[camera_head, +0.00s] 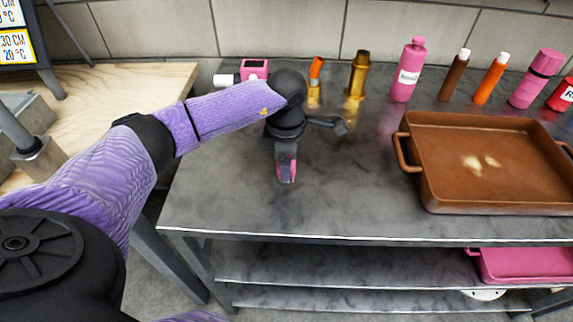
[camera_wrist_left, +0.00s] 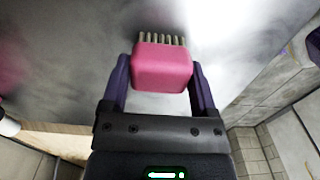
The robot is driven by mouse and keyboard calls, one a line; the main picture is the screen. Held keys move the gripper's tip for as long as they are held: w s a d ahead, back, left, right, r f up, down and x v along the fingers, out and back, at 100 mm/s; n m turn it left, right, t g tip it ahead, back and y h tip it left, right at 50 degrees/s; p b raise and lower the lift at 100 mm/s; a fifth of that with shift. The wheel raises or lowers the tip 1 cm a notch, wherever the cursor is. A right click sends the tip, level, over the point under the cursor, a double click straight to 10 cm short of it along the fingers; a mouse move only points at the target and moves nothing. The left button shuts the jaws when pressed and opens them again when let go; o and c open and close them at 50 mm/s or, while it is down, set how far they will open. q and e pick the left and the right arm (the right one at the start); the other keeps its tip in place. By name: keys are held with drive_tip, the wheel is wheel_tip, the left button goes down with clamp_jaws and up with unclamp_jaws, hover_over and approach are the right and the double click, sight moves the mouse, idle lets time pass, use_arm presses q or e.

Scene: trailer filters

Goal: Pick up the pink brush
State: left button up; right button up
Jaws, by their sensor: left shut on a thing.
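The pink brush (camera_wrist_left: 162,68) is a pink block with pale bristles along one side. In the left wrist view it sits between the two fingers of my left gripper (camera_wrist_left: 160,85), which is shut on it. In the head view my left gripper (camera_head: 286,165) points down over the left part of the metal table, and a bit of pink shows at its tips. I cannot tell whether the brush touches the table top. My right gripper is not in view.
On the metal table (camera_head: 230,205), a brown pan (camera_head: 500,195) stands to the right. A pink bottle (camera_head: 409,70), a gold grinder (camera_head: 358,75) and several other bottles line the back. A pink-and-white item (camera_head: 254,69) lies behind my arm. The table's front left is clear.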

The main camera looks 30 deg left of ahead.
use_arm(q)
drive_tip(key=shift+c, duration=1.4)
wheel_tip(320, 180, up, 9)
drive_tip(key=p, duration=0.3)
drive_tip(key=shift+r, duration=0.45)
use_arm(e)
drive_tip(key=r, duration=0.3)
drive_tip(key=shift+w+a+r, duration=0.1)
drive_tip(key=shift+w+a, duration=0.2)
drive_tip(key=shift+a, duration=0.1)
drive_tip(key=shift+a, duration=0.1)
